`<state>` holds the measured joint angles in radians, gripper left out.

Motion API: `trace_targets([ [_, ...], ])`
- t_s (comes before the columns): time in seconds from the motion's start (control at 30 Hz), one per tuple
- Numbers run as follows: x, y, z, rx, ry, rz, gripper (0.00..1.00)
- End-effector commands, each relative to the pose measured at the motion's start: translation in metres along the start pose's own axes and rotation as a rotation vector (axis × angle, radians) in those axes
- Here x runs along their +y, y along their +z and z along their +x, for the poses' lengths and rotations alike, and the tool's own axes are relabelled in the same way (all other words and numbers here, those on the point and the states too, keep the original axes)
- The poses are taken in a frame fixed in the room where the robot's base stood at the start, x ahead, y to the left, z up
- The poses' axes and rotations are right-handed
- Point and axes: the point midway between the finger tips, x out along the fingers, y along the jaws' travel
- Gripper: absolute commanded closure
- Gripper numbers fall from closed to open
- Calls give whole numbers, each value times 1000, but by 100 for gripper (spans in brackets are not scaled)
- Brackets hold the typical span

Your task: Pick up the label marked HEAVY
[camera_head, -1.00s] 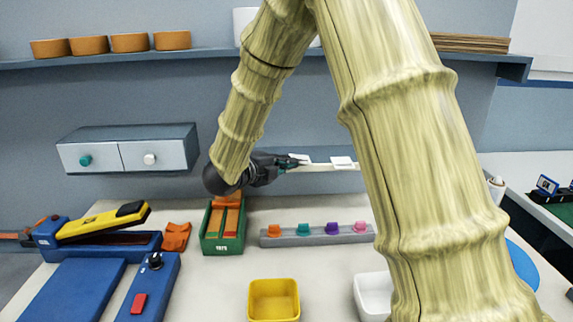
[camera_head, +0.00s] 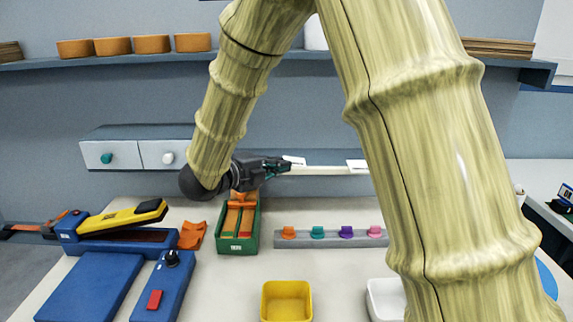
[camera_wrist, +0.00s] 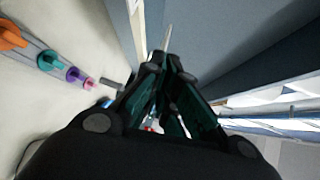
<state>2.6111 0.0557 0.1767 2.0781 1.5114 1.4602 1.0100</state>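My gripper (camera_head: 284,165) is at the back, by the left part of a pale rail (camera_head: 325,171). A small white label (camera_head: 294,160) shows right at its fingertips. In the wrist view my dark gripper (camera_wrist: 166,75) has its green-lined fingers brought nearly together, and a thin pale edge (camera_wrist: 167,38) stands at the tips, which looks like the label seen edge-on. A second white label (camera_head: 357,164) is on the rail to the right, partly hidden by my arm. No writing can be read, so I cannot tell which is HEAVY.
On the table are a green box (camera_head: 239,243), a yellow bin (camera_head: 286,301), a white bin (camera_head: 386,299) and a grey strip with coloured knobs (camera_head: 333,241). A drawer unit (camera_head: 140,151) is on the wall at left. My arm hides much of the right side.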

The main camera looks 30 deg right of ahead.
Motion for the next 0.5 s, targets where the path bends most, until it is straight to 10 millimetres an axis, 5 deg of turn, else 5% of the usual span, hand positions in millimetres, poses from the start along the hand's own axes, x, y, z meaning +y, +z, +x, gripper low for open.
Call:
trace_targets([
  [0.5, -6, 0, -48, 0, 1, -1, 100],
])
